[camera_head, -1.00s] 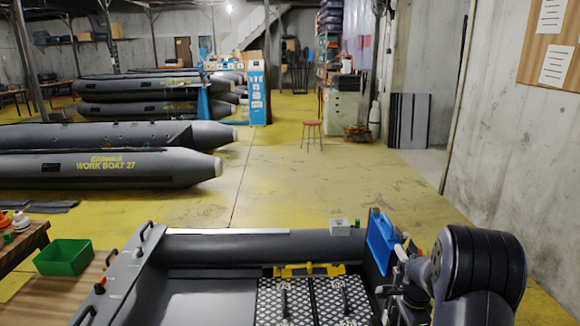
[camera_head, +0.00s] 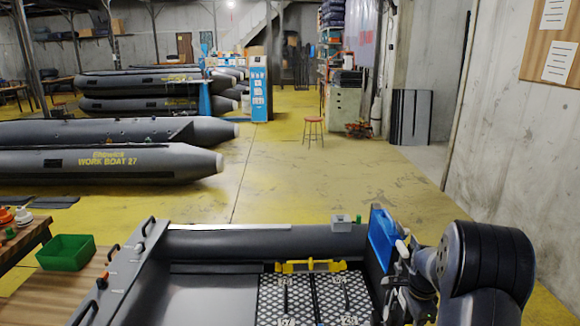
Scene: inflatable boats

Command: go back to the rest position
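My arm is folded at the lower right of the head view, its dark rounded link large in the corner. My gripper is not clearly visible; parts around the wrist overlap the right side of the grey boat (camera_head: 215,243) in front of me. The boat has a patterned floor panel (camera_head: 300,298) with dark handles and a yellow fitting (camera_head: 310,266) at its far edge. A blue case (camera_head: 382,237) stands at the boat's right side, left of my arm.
A green bin (camera_head: 66,252) sits on a wooden bench (camera_head: 40,290) at left. Grey work boats (camera_head: 110,163) lie on the yellow floor beyond. A red stool (camera_head: 313,130) stands farther back. The floor in the middle is clear. A concrete wall (camera_head: 515,150) closes the right side.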

